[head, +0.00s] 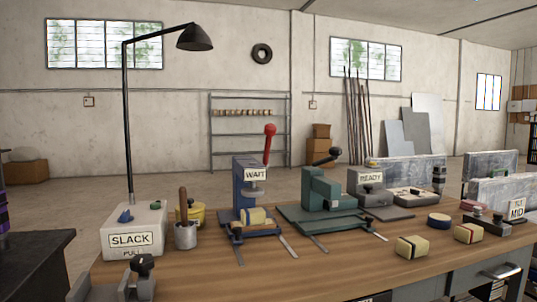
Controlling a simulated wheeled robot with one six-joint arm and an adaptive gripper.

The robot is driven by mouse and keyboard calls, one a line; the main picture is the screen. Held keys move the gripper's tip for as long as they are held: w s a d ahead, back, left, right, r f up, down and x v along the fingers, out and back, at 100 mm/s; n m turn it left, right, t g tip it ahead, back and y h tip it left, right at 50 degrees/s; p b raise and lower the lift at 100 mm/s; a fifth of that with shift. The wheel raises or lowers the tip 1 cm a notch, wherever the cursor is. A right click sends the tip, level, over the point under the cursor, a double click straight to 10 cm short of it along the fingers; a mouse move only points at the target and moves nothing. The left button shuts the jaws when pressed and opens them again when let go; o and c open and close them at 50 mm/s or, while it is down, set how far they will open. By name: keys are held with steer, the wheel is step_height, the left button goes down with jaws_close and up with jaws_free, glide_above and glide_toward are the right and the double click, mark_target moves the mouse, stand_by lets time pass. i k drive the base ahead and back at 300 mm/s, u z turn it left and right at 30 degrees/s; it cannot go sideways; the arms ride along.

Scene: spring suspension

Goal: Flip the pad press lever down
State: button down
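No press is labelled as the pad press. A blue press (241,190) with a WAIT sign stands mid-table; its lever (268,145), tipped with a red ball, points up. A cream block with a dark band (253,216) sits at its base, below the press head. To its right is a green press (318,189) on a flat green base; its short black-knobbed lever (328,157) slants up to the right. My gripper is not in view.
A SLACK box (134,233), lamp post (127,110) and grey cup (185,236) stand left. A grey device with a black knob (142,274) is front left. Two banded blocks (411,246) (468,233) lie front right. A READY box (370,185) stands behind. The front middle tabletop (270,275) is clear.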

mark_target(270, 129)
steer(key=k, duration=0.5)
steer(key=u, duration=1.85)
steer(key=i, duration=1.15)
steer(key=z, duration=2.3)
